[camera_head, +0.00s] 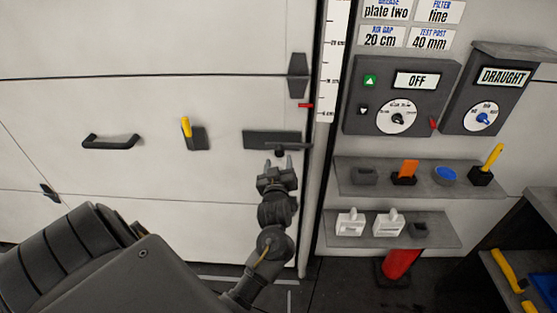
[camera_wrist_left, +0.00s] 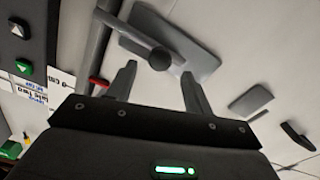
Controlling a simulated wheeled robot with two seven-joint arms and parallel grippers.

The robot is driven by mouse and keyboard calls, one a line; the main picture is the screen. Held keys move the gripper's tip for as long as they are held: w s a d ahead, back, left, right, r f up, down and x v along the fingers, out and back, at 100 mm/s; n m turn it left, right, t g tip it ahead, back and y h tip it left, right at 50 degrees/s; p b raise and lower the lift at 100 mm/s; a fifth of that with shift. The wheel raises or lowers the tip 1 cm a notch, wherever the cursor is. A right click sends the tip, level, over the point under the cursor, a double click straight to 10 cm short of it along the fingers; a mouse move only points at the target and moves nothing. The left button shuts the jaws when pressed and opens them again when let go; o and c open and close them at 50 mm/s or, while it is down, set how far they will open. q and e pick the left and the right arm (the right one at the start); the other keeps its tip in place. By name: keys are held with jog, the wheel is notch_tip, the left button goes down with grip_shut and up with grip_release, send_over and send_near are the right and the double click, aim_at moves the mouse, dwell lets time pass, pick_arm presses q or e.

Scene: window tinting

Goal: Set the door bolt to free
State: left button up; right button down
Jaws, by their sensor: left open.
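The door bolt is a dark plate (camera_head: 257,137) with a bar across it and a round knob (camera_head: 279,152), on the white door near its right edge. In the left wrist view, the plate (camera_wrist_left: 198,60) and the knob (camera_wrist_left: 160,59) show just past the fingers. My left gripper (camera_head: 278,162) is open and empty, just below the knob in the head view. In the left wrist view my left gripper (camera_wrist_left: 158,76) has its fingertips on either side of the knob's line; I cannot tell whether they touch it. My right gripper is not in view.
A black pull handle (camera_head: 110,142) and a yellow-levered holder (camera_head: 194,135) are on the door, left of the bolt. A red tab (camera_head: 305,105) is above the plate. Right of the door frame are control boxes (camera_head: 402,95) and shelves (camera_head: 395,176) with tools.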

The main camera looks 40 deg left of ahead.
aim_at(279, 154)
pick_arm(q)
jog(key=b+x, duration=0.1)
jog(key=x, duration=0.2)
jog(key=shift+w+a+f, duration=0.15)
jog(key=shift+w+a, duration=0.05)
jog(key=shift+w, duration=0.05)
jog(key=shift+w+a+b, duration=0.25)
jog(key=shift+w+b, duration=0.05)
grip_shut()
